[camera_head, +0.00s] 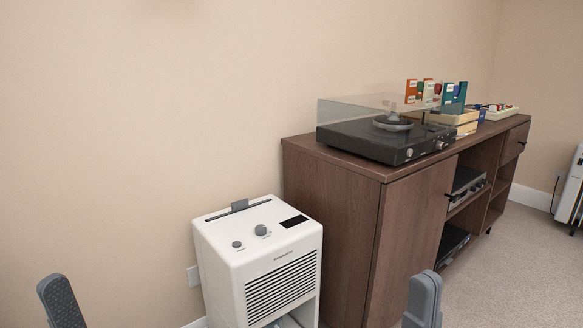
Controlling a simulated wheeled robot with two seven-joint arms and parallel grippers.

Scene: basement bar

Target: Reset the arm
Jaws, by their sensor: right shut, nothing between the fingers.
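My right gripper (425,290) shows at the bottom edge, right of the middle, in front of the wooden cabinet. Its grey fingers point up and are together, with nothing between them. My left gripper (62,302) shows only as one grey textured part in the bottom left corner, in front of the bare wall. The rest of it is cut off by the frame, so its opening cannot be told. Both arms are mostly below the picture.
A white dehumidifier (283,252) stands between the grippers by the wall. A brown cabinet (340,210) runs away to the right, with a record player (375,140) on top and a wooden record crate (455,120) behind it.

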